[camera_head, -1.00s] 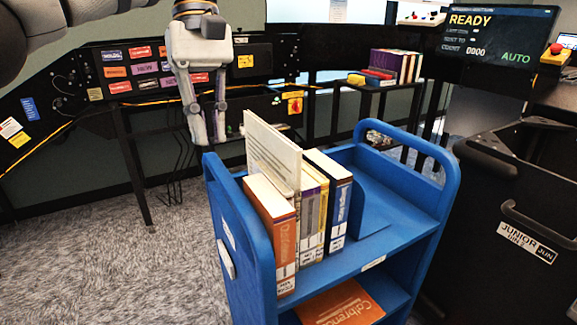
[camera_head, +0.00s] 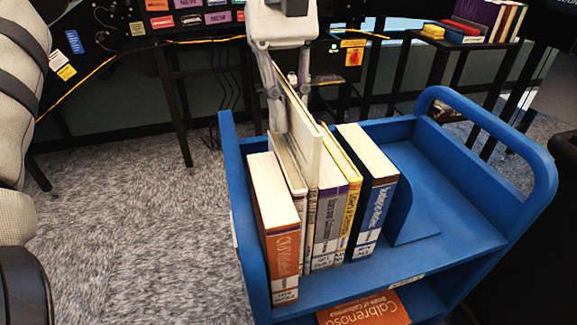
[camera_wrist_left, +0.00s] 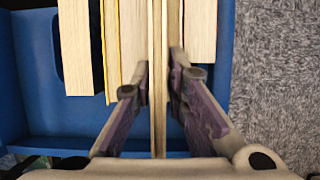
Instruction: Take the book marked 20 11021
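A tall thin cream book (camera_head: 306,122) stands on the top shelf of a blue cart (camera_head: 458,208), rising above its neighbours. My left gripper (camera_head: 290,103) points down over it, with one finger along each broad side. In the left wrist view the pale edge of the book (camera_wrist_left: 158,85) lies between the fingertips of my left gripper (camera_wrist_left: 159,82), very close to both. I cannot tell whether both fingers press on it. The mark 20 11021 is not readable on any spine. My right gripper is not in view.
An orange-spined book (camera_head: 283,237) stands to the left of the cream book. A purple-and-grey book (camera_head: 328,225), a yellow book (camera_head: 350,215) and a dark blue book (camera_head: 375,215) stand to its right. An orange book (camera_head: 366,310) lies on the lower shelf. The shelf's right part is clear.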

